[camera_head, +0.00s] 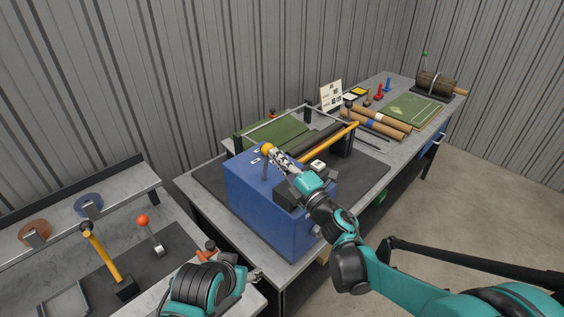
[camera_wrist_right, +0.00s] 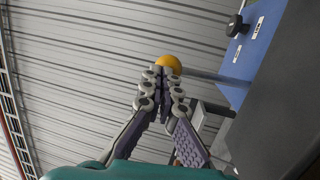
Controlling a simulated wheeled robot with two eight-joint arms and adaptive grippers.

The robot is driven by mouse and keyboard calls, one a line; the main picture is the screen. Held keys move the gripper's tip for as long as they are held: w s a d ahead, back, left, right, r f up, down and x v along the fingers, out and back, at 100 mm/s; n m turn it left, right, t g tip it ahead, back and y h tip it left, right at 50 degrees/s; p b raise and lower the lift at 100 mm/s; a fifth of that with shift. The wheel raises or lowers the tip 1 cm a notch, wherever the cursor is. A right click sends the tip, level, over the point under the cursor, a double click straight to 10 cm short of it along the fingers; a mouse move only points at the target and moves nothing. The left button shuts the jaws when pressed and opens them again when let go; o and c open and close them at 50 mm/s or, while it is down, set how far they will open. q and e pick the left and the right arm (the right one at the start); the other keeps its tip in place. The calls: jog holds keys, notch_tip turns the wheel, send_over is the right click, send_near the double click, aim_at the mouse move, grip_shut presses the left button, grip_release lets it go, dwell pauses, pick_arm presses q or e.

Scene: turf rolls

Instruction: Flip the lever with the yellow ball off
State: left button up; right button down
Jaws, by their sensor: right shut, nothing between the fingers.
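The yellow ball (camera_head: 266,148) tops a thin lever rod on the blue machine box (camera_head: 250,195). In the head view the lever stands roughly upright at the box's near left end. My right gripper (camera_head: 272,152) is shut and empty, its fingertips right beside the ball. In the right wrist view the yellow ball (camera_wrist_right: 170,63) shows just beyond the closed fingertips (camera_wrist_right: 161,73), partly covered by them. Whether they touch is unclear. The rod runs right from the ball to the blue panel (camera_wrist_right: 258,40). My left gripper (camera_head: 252,275) is low in the head view, its fingers unclear.
The machine's rollers and green turf (camera_head: 280,132) lie behind the box. Several brown rolls (camera_head: 375,122) and a green mat (camera_head: 411,111) lie farther along the bench.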

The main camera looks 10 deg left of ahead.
jog(key=x, duration=0.6)
jog(key=shift+s+a+r, duration=0.35)
pick_arm(q)
jog(key=shift+r, duration=0.25)
pick_arm(e)
jog(key=shift+x, duration=1.05)
jog(key=shift+a+f, duration=0.2)
jog(key=shift+s, duration=0.1)
